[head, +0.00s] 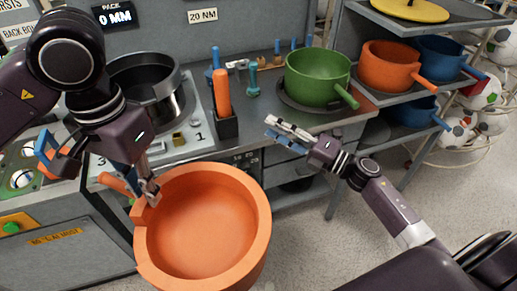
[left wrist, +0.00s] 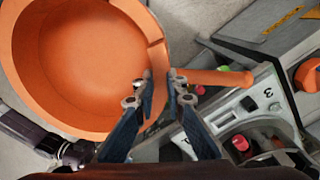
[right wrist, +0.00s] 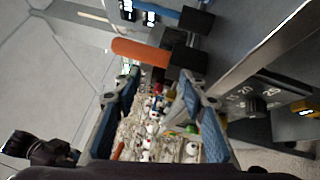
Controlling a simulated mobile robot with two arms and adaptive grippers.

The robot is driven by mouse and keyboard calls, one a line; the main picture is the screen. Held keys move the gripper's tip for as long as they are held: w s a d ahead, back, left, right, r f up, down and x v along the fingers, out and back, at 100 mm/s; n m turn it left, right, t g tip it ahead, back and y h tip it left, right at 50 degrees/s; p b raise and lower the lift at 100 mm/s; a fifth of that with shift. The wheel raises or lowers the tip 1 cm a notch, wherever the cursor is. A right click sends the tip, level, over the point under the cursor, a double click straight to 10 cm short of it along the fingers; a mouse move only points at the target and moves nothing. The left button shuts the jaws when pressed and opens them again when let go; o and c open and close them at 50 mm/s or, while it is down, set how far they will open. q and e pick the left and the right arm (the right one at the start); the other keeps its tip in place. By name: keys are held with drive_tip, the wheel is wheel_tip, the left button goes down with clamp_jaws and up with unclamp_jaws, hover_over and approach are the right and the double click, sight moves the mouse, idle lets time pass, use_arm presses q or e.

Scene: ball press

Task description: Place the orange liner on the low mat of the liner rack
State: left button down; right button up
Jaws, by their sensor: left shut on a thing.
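The orange liner (head: 205,222), a large round pan with a side handle, hangs in front of the bench. My left gripper (head: 148,190) is shut on its rim beside the handle; the left wrist view also shows the liner (left wrist: 80,62) with its rim between the fingers (left wrist: 160,92). The liner looks empty. The liner rack (head: 375,97) stands at the right with several levels. A dark patch, perhaps a mat (head: 374,131), shows on its lower shelf. My right gripper (head: 288,130) is open and empty in front of the bench drawers; its fingers (right wrist: 160,98) are apart.
A green pot (head: 318,75) sits on a dark mat at the bench's right end. Another orange pot (head: 388,65) and blue pots (head: 440,58) (head: 412,110) fill the rack. An orange-handled tool (head: 223,95) stands upright in a holder.

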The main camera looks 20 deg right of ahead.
drive_tip(key=s+a+r+n+g+y, duration=0.4)
drive_tip(key=a+r+n, duration=0.1)
drive_tip(key=r+n, duration=0.35)
use_arm(q)
drive_tip(key=shift+r, duration=0.1)
use_arm(e)
drive_tip(key=n+g+h, duration=0.3)
drive_tip(key=n+g, duration=0.4)
drive_tip(key=n, duration=0.7)
approach(209, 167)
drive_tip(key=x, duration=1.2)
drive_tip(key=shift+d, duration=0.1)
clamp_jaws()
use_arm(q)
drive_tip(key=c, duration=1.9)
unclamp_jaws()
